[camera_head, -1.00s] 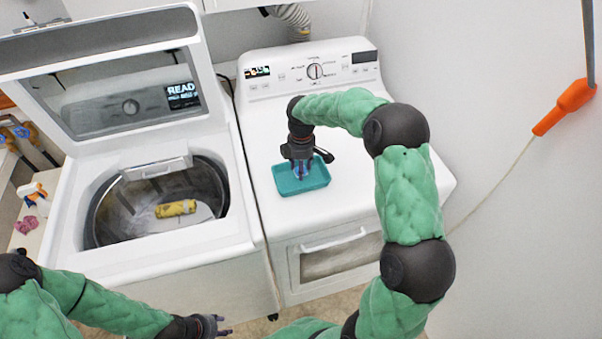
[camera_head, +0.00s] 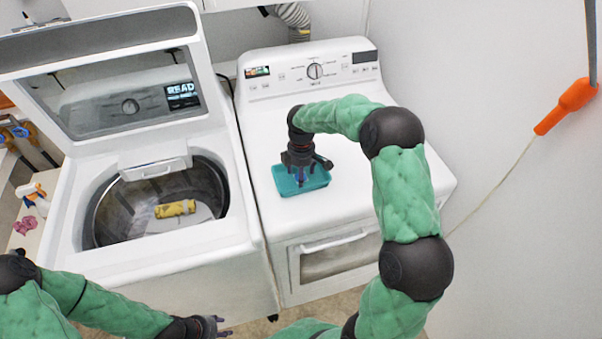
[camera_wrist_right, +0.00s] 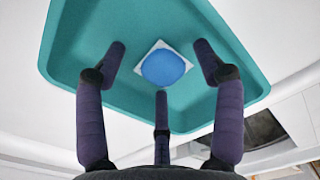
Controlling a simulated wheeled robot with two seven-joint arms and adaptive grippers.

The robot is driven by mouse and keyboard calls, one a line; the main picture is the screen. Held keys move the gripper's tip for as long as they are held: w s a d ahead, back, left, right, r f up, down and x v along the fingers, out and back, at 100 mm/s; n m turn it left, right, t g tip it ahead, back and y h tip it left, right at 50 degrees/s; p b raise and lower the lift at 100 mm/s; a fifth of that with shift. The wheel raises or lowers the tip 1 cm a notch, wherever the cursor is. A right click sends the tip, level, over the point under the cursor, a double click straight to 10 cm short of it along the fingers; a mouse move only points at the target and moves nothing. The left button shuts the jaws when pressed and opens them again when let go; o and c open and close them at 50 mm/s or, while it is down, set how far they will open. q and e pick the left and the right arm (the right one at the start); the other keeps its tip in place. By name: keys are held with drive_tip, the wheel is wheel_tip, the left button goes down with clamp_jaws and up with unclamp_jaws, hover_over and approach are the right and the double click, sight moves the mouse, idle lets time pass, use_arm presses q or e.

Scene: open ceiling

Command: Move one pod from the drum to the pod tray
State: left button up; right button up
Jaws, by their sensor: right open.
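The teal pod tray (camera_head: 318,182) sits on the white machine's top at right. In the right wrist view the tray (camera_wrist_right: 75,35) fills the upper part, and one blue pod with a white square edge (camera_wrist_right: 165,67) lies on its floor. My right gripper (camera_head: 301,181) points down into the tray. In the wrist view its three fingers (camera_wrist_right: 161,55) are spread around the pod, apart from it. The drum (camera_head: 105,215) of the left washer is open, with a yellow cylinder (camera_head: 175,208) inside; no pod can be made out there. My left gripper (camera_head: 219,326) is at the bottom edge, fingers apart and empty.
The washer's raised lid (camera_head: 110,85) stands behind the drum. The control panel (camera_head: 315,72) rises behind the tray. A side shelf (camera_head: 30,222) at far left holds a spray bottle (camera_head: 33,195). An orange handle (camera_head: 567,106) hangs on the right wall.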

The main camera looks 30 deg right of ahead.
wheel_tip(320, 180, up, 12)
drive_tip(key=p, duration=0.1)
drive_tip(key=shift+r+p, duration=0.15)
drive_tip(key=shift+p, duration=0.25)
